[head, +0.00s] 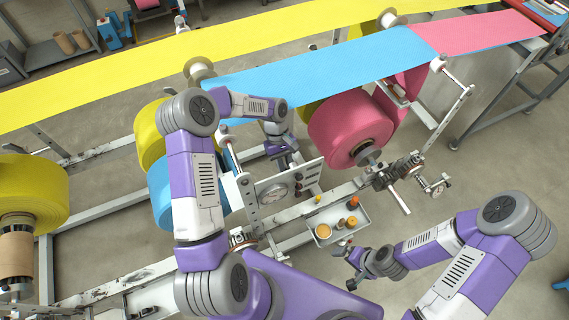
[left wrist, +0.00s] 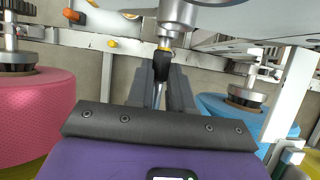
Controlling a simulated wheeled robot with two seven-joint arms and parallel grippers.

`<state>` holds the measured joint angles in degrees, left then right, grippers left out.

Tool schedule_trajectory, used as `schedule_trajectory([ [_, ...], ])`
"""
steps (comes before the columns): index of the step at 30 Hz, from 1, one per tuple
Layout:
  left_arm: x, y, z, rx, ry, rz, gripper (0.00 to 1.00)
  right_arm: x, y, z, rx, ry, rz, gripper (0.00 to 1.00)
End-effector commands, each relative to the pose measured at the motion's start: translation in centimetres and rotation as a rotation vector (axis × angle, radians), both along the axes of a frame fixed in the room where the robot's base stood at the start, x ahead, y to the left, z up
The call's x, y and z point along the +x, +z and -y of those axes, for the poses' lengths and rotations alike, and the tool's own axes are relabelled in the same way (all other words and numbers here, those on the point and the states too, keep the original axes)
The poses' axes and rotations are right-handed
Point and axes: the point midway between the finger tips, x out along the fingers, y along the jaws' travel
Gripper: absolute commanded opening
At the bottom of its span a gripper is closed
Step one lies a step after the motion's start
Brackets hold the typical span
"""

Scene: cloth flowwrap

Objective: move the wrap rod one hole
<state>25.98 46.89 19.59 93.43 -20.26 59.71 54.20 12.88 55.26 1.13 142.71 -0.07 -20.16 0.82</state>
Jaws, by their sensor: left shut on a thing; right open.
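A slim steel rod with a black sleeve (left wrist: 162,66) and an orange band stands between the dark fingers of my left gripper (left wrist: 162,88), which is shut on it. Its upper end meets a round grey metal fitting (left wrist: 178,14). In the head view my left gripper (head: 287,160) is behind a pale plate with holes and a dial (head: 275,192); the plate and my arm hide the rod there, so I cannot tell which hole it is at. My right gripper (head: 347,256) is open and empty, just below the small tray.
The grey tray (head: 322,240) holds orange and brown small parts. A pink roll (head: 350,128) and a blue roll (head: 160,190) flank my left gripper. Blue cloth (head: 330,72) and yellow cloth (head: 100,85) run overhead. Open floor lies at the right.

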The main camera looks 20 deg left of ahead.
Motion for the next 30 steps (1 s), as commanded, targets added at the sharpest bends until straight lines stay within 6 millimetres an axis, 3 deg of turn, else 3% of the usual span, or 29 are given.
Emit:
schedule_trajectory([
  [30,-0.83,0.03,0.94,0.0,0.0,0.0,0.0,0.0,0.01,0.0,0.0,0.0,0.0,1.0],
])
